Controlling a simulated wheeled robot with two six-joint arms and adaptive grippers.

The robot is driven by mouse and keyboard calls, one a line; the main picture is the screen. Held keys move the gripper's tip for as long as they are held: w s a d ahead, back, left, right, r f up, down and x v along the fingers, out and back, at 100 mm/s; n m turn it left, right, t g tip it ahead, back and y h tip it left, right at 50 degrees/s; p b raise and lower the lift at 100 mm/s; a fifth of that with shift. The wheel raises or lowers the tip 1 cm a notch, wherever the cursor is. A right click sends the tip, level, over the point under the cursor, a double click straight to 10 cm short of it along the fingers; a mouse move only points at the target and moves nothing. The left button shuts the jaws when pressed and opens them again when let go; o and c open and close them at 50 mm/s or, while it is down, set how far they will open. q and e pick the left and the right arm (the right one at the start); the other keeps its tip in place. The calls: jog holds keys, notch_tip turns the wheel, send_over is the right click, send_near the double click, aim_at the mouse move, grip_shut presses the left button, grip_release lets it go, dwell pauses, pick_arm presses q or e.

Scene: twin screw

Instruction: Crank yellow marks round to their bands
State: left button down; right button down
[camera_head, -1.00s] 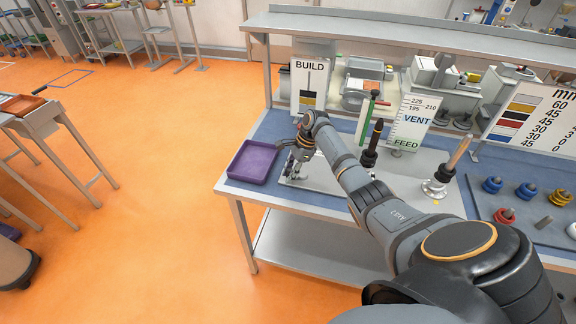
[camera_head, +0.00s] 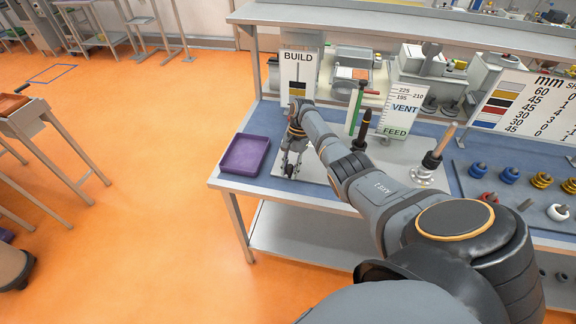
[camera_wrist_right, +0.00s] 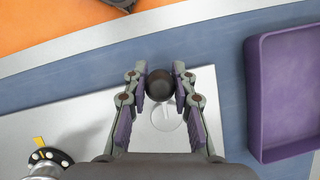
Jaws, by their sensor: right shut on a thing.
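My right gripper (camera_head: 289,166) is low over the pale plate (camera_head: 318,172) at the left of the bench. In the right wrist view its fingers (camera_wrist_right: 160,84) are shut on a dark round knob (camera_wrist_right: 160,86), with a pale disc partly showing below. A black hub with a yellow mark (camera_wrist_right: 40,142) is at the lower left there. A dark post (camera_head: 363,128) and a post with a tan upper shaft (camera_head: 440,145) stand to the gripper's right. The BUILD board (camera_head: 299,75) has coloured bands behind the gripper. My left gripper is not in view.
A purple tray (camera_head: 246,154) sits close left of the gripper, at the bench corner. Several coloured collars (camera_head: 508,175) lie at the right. Orange floor is open at left.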

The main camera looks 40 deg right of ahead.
dwell(0.3)
jog(key=c, duration=1.1)
grip_release()
jog(key=shift+d+r, duration=0.15)
jog(key=shift+r, duration=0.1)
jog(key=v, duration=1.1)
jog(key=shift+r, duration=0.3)
